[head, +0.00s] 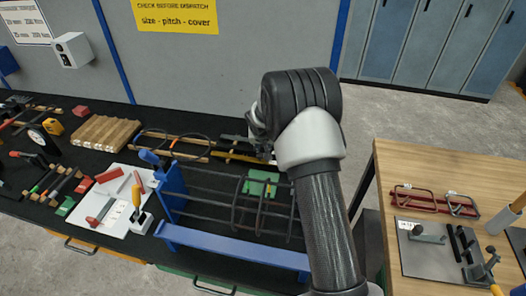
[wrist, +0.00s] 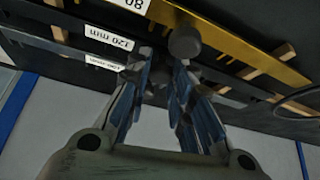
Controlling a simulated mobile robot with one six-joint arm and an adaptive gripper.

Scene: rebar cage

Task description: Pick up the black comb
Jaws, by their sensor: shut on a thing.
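The fingers hide the middle of the comb. In the head view my own arm covers most of the gripper, which is low over the back of the black table.
A gold bar (wrist: 230,45) lies close beside the comb on wooden supports. In the head view, a blue-ended rebar cage (head: 225,250) stands in front of the arm. A wooden slatted block (head: 105,138) is to the left, and a wooden table (head: 440,170) is to the right.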

